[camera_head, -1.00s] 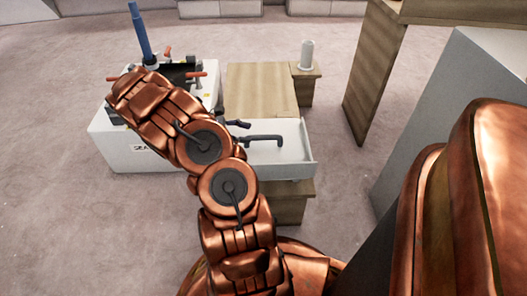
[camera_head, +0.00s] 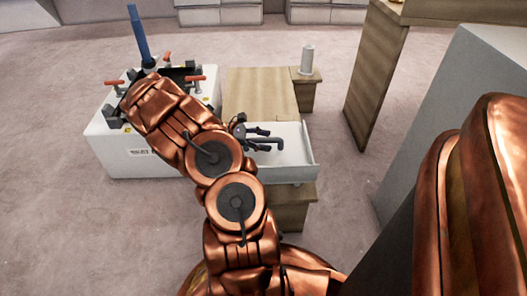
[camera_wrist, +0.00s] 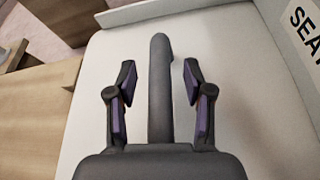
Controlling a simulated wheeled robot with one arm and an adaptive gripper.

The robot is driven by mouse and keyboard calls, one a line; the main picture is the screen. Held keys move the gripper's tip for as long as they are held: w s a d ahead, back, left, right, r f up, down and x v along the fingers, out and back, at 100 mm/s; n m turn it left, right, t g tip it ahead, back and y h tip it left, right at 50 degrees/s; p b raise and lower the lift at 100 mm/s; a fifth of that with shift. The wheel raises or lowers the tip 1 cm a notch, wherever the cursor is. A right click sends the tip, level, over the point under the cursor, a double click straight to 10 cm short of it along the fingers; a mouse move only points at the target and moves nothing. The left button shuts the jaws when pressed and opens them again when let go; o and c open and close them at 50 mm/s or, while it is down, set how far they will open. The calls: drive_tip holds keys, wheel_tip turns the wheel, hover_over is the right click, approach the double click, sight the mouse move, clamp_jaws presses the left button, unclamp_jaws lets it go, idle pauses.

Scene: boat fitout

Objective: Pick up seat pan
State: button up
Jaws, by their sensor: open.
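A shallow white tray-like pan (camera_head: 297,160) with a raised rim sits on a wooden stand in the head view. In the wrist view the white surface (camera_wrist: 245,90) fills most of the picture, and its wall carries a label beginning "SEA" (camera_wrist: 306,28). A dark grey arched bar (camera_wrist: 160,50) stands over the white surface; whether it is fixed to it I cannot tell. My gripper (camera_wrist: 160,82) is open, its two purple-padded fingers on either side of the bar with gaps on both sides. In the head view my gripper (camera_head: 264,138) is over the pan's left part.
A white fixture box (camera_head: 130,163) with red-handled clamps and a blue upright post (camera_head: 138,35) stands left of the pan. Behind is a wooden top (camera_head: 260,90) and a grey cylinder (camera_head: 307,59). A wooden panel (camera_head: 375,75) and grey block (camera_head: 450,120) stand right.

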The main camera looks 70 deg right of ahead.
clamp_jaws()
idle(0.6)
